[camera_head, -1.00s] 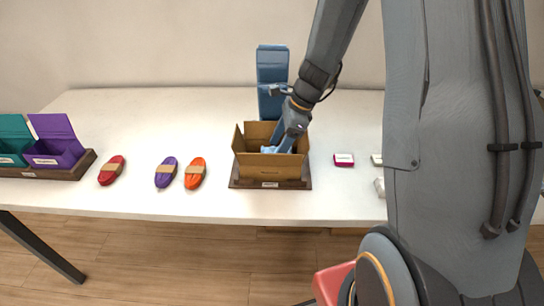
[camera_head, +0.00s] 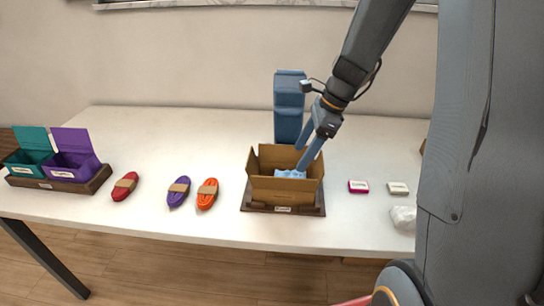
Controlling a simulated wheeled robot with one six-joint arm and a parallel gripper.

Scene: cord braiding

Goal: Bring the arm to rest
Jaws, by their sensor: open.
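My gripper (camera_head: 303,158) hangs over the open cardboard box (camera_head: 272,188), coming from the upper right. Its two blue-grey fingers are spread apart, with their tips at about the height of the box's right and back flaps. A light blue item (camera_head: 290,174) lies inside the box, mostly hidden by the front wall. I cannot tell whether the lower fingertip touches it, and nothing shows held between the fingers.
The box stands on a dark base, with a tall blue holder (camera_head: 289,105) behind it. Red, purple and orange cord bundles (camera_head: 207,193) lie left. Teal and purple boxes (camera_head: 74,165) stand far left. Small pink and pale boxes (camera_head: 358,187) and a white lump (camera_head: 403,217) lie right.

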